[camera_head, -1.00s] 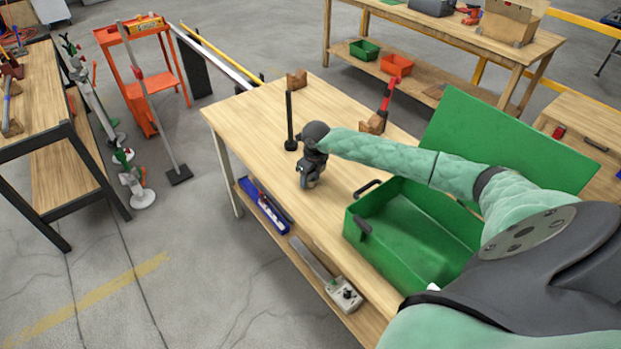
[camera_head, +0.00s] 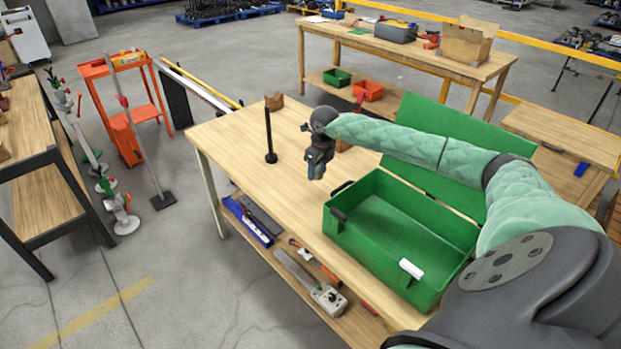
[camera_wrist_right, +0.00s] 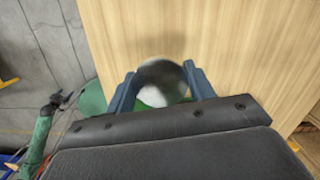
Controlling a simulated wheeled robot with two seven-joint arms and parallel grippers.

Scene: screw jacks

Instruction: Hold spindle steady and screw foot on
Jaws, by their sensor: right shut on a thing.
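My right gripper (camera_head: 317,172) points down over the table, right of a black upright rod. In the right wrist view its two blue fingers (camera_wrist_right: 161,88) are shut on a shiny round grey thing (camera_wrist_right: 162,76). I cannot tell whether this is the foot or the spindle end. The black rod (camera_head: 268,130) stands upright on a small round base on the wooden table (camera_head: 232,147), apart from the gripper. My left gripper does not show in the head view.
An open green box (camera_head: 350,232) stands on the table near my right arm. A wooden block (camera_head: 274,102) sits at the far edge. Tools lie on the lower shelf. A slim green shape with a dark end (camera_wrist_right: 45,125) is unclear. Free tabletop surrounds the rod.

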